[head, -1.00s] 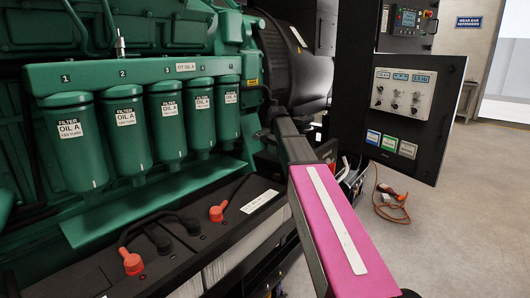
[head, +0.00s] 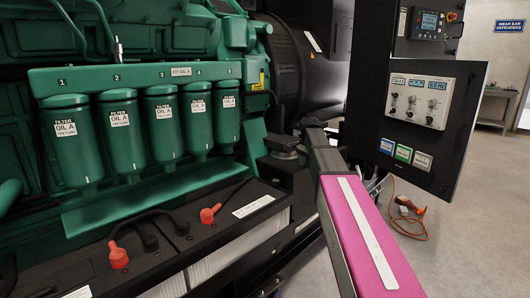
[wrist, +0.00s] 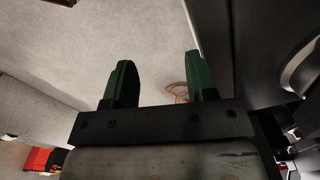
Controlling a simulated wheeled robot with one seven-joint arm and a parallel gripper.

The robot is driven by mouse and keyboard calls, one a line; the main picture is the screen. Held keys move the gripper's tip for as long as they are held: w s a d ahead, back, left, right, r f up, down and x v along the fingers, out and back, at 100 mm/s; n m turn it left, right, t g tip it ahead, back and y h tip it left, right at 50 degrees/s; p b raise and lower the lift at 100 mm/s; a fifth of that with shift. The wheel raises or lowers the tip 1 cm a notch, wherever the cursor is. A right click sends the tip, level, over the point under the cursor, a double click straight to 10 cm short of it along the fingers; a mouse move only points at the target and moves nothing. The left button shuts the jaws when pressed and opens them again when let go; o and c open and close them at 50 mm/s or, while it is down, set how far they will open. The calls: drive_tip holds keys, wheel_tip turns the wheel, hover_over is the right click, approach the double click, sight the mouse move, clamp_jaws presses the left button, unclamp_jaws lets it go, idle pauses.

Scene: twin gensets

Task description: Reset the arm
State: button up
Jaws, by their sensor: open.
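My arm, with a magenta link, reaches from the lower right of the head view toward the middle. My gripper cannot be made out in the head view. In the wrist view my gripper (wrist: 161,85) is open, its two green fingers wide apart with nothing between them. Pale floor (wrist: 160,40) shows beyond the fingers, with an orange cable (wrist: 178,90) in the distance behind the gap.
A green engine (head: 200,28) with several oil filters (head: 162,118) stands left. Below is a black battery box (head: 160,250) with red terminal caps (head: 118,255). An open panel door (head: 460,140) stands right of my arm. Floor (head: 470,220) is clear at far right.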

drive_tip(key=s+f+n, duration=1.2)
drive_tip(key=s+f, duration=1.6)
drive_tip(key=s, duration=0.1)
drive_tip(key=shift+d+f, duration=0.2)
drive_tip(key=shift+f, duration=0.15)
drive_tip(key=shift+c, duration=0.2)
